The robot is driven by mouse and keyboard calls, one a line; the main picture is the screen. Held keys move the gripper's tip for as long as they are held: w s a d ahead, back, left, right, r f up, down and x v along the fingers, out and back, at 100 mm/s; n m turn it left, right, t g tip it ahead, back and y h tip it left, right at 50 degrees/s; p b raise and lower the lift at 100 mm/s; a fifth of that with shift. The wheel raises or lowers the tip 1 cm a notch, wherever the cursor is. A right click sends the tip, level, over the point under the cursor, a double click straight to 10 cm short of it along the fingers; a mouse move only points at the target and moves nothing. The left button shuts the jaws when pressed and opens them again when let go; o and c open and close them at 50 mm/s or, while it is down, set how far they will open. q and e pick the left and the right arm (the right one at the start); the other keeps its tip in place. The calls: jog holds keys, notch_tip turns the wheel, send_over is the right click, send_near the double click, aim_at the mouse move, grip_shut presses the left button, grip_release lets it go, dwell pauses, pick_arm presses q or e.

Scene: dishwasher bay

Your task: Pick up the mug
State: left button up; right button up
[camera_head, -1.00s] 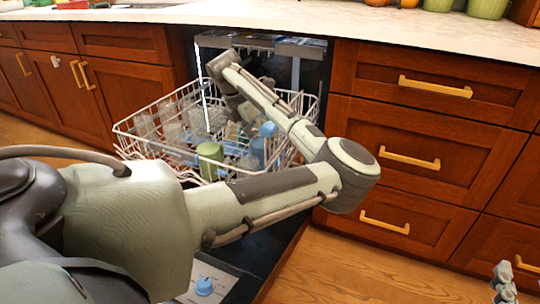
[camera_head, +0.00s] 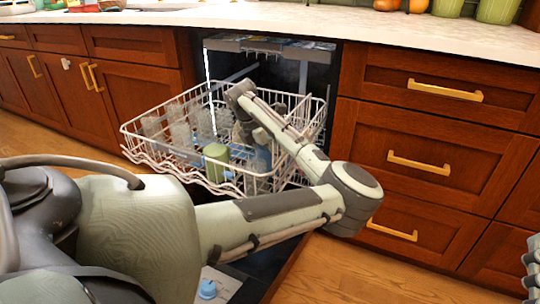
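A green mug-like cup (camera_head: 216,161) stands in the pulled-out dishwasher rack (camera_head: 165,160). A blue cup or mug (camera_head: 262,158) stands to its right, partly hidden behind my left arm and the rack wires. I cannot tell which is the task's mug. A grey part that looks like my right gripper (camera_head: 532,268) is cut off by the lower right edge, away from the rack.
Several clear glasses (camera_head: 180,130) stand in the rack's left part. The open dishwasher door (camera_head: 265,265) lies below the rack. Wooden drawers (camera_head: 430,150) with brass handles stand at right, under a pale counter (camera_head: 300,18). The wooden floor (camera_head: 400,275) at right is clear.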

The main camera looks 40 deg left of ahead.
pick_arm(q)
jog(key=c, duration=0.6)
jog(key=shift+r, duration=0.1)
